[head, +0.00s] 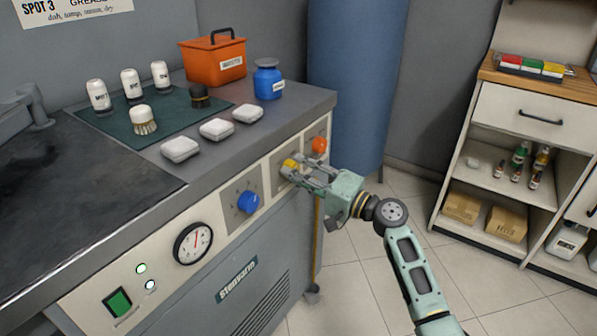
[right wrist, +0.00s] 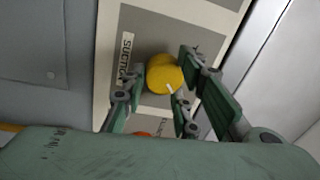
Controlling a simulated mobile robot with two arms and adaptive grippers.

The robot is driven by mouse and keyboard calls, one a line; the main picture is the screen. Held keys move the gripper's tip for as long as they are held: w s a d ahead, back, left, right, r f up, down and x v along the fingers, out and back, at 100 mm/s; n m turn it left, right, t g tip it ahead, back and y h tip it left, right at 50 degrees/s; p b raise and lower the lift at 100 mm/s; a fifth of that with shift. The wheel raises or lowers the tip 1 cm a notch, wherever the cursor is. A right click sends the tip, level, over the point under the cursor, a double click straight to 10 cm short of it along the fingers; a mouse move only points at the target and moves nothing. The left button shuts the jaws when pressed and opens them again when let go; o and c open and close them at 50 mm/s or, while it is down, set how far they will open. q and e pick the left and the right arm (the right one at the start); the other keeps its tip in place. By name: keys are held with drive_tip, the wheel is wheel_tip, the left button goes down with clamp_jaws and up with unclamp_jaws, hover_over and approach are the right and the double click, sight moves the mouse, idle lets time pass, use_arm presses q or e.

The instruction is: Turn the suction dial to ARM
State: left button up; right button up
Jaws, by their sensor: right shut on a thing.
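The suction dial (head: 289,164) is a yellow round knob on the front panel of the grey spotting bench. In the right wrist view the yellow dial (right wrist: 162,72) sits on a grey plate beside a partly covered label (right wrist: 126,56) starting "SUCTI". A short white mark shows on the dial's lower edge. My right gripper (head: 293,173) is shut on the dial, with a finger on each side of it. The fingers also show in the right wrist view (right wrist: 160,84). The ARM marking cannot be made out. My left gripper is out of view.
A blue dial (head: 248,202) and a gauge (head: 193,243) lie left of the yellow dial; an orange knob (head: 319,145) is close on its right. White pads (head: 217,128) and a blue jar (head: 268,79) stand on the benchtop above. Open floor (head: 345,290) lies in front.

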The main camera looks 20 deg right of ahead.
drive_tip(key=shift+f, duration=0.55)
drive_tip(key=o, duration=1)
drive_tip(key=shift+d, duration=0.1)
drive_tip(key=shift+c, duration=0.2)
drive_tip(key=shift+r, duration=0.2)
drive_tip(key=v, duration=1.2)
